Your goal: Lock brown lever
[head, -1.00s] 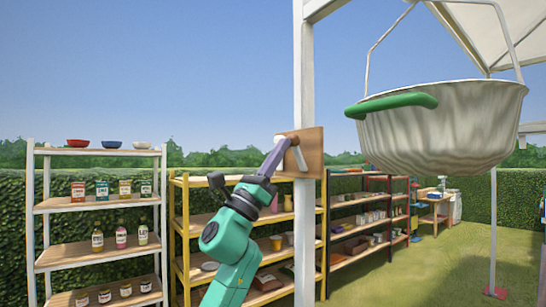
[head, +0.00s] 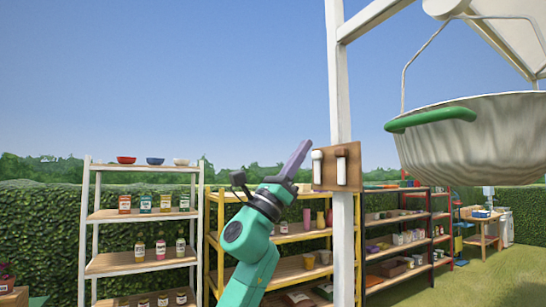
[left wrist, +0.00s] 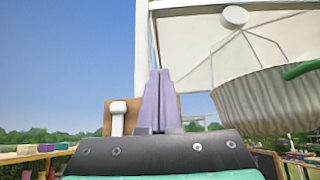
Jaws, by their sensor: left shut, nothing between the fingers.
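A wooden board (head: 325,183) is fixed to the white post. It carries a white lever (head: 317,168) on the left and a brown lever (head: 341,153) on the right, brown at the top with a pale part below. Both look upright. My left gripper (head: 304,147) is shut and empty, its purple fingers pointing up beside the board's left edge, apart from the brown lever in the picture. In the left wrist view, the shut fingers (left wrist: 160,75) cover part of the board, the white lever (left wrist: 117,115) shows to their left, and the brown lever is hidden. My right gripper is out of view.
The white post (head: 341,80) stands behind the board. A large metal pot (head: 470,145) with green handles hangs at the right. Shelves with jars (head: 145,215) and yellow-framed shelves (head: 285,235) stand behind. Grass is open at lower right.

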